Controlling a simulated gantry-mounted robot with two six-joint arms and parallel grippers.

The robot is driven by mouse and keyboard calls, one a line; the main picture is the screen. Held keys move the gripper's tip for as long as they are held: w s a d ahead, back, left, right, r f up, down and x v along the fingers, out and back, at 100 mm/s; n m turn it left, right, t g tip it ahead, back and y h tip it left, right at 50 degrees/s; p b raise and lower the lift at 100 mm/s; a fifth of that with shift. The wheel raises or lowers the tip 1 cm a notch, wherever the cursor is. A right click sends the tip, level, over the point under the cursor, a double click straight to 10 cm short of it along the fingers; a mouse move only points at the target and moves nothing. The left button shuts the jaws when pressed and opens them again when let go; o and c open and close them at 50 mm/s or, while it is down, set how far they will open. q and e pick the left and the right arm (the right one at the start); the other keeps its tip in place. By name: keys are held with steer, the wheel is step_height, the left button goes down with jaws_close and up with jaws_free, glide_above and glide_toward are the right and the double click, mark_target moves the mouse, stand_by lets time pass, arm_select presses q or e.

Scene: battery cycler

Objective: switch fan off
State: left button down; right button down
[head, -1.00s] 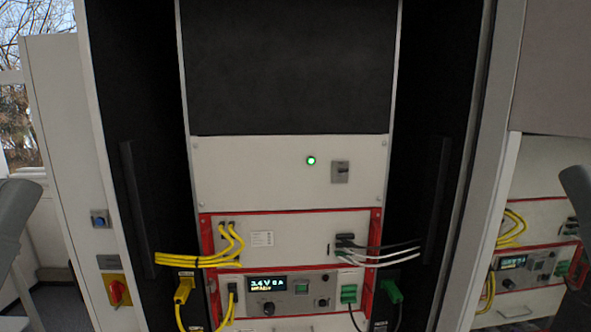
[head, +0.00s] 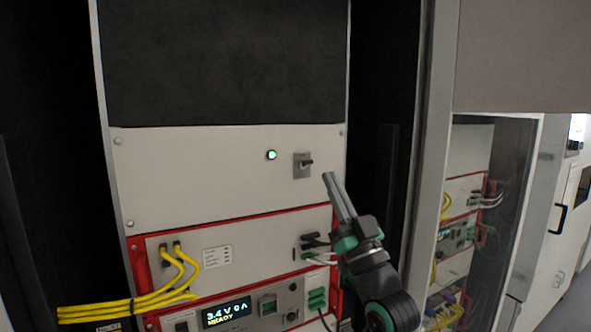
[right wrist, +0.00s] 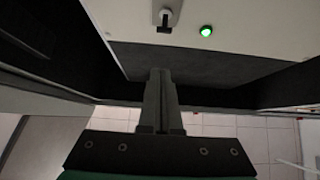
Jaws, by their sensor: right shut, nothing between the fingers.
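The fan switch (head: 303,165) is a small grey plate with a dark knob on the white upper panel, right of a lit green lamp (head: 271,155). The knob's handle looks roughly sideways in the head view. My right gripper (head: 328,177) is shut and empty, its tips just right of and below the switch, apparently apart from it. In the right wrist view, the switch (right wrist: 165,18) and the lit lamp (right wrist: 206,31) lie beyond the shut fingertips (right wrist: 160,72). My left gripper is not in view.
Below the panel, red-framed units carry yellow cables (head: 135,305), dark and pale cables on the right, and a lit display (head: 226,312). A dark cabinet door (head: 380,100) stands right of the panel. The white panel's face (head: 200,190) is clear.

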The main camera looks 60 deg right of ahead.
mark_target(313, 163)
steer(key=p+x, duration=0.4)
steer(key=x, duration=0.6)
steer(key=f, duration=0.2)
steer(key=f+p, duration=0.1)
steer(key=shift+w+f, duration=0.2)
steer(key=shift+f, duration=0.2)
